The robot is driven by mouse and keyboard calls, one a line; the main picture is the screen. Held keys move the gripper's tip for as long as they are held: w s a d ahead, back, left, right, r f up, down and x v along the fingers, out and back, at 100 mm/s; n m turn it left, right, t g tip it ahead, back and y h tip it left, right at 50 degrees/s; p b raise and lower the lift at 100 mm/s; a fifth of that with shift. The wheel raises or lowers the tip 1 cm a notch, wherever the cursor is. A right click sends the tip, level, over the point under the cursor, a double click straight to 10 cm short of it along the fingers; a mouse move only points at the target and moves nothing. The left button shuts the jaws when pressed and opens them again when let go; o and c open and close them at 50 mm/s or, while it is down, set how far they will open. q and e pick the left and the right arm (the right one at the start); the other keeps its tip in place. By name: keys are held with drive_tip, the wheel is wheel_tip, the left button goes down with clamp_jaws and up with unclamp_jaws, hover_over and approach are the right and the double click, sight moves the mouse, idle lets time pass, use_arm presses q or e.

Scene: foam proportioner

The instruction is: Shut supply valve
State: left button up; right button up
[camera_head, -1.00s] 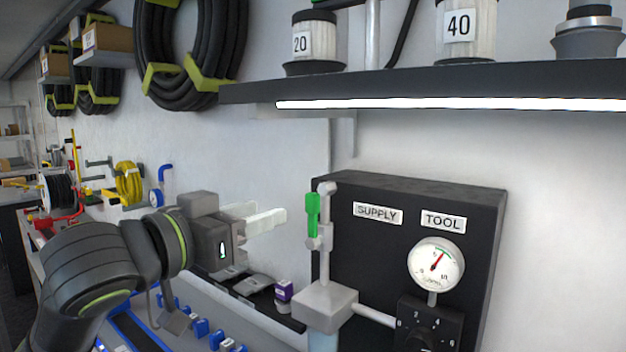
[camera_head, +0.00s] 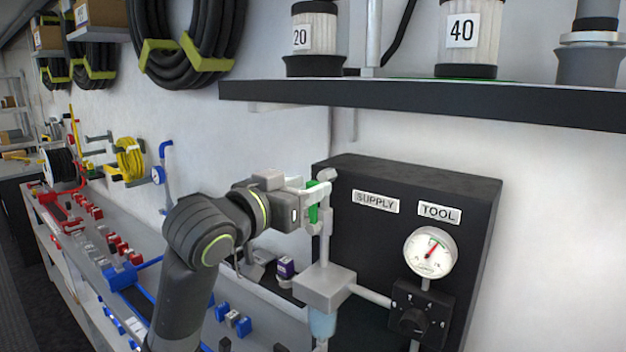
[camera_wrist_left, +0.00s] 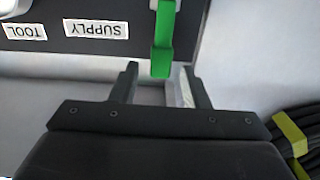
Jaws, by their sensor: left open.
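In the left wrist view the green lever (camera_wrist_left: 162,45) reaches down between the two fingertips of my open left gripper (camera_wrist_left: 160,78). I cannot tell whether either finger touches it. My right gripper is not in view.
A black panel (camera_head: 460,200) carries the TOOL label (camera_head: 438,213), a pressure gauge (camera_head: 430,252) and a black knob (camera_head: 414,319). A grey block (camera_head: 324,287) sits below the valve. A dark shelf (camera_head: 430,98) with labelled filters hangs above.

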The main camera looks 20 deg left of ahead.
use_arm(q)
drive_tip(key=shift+x, duration=1.15)
drive_tip(key=shift+c, duration=0.4)
clamp_jaws()
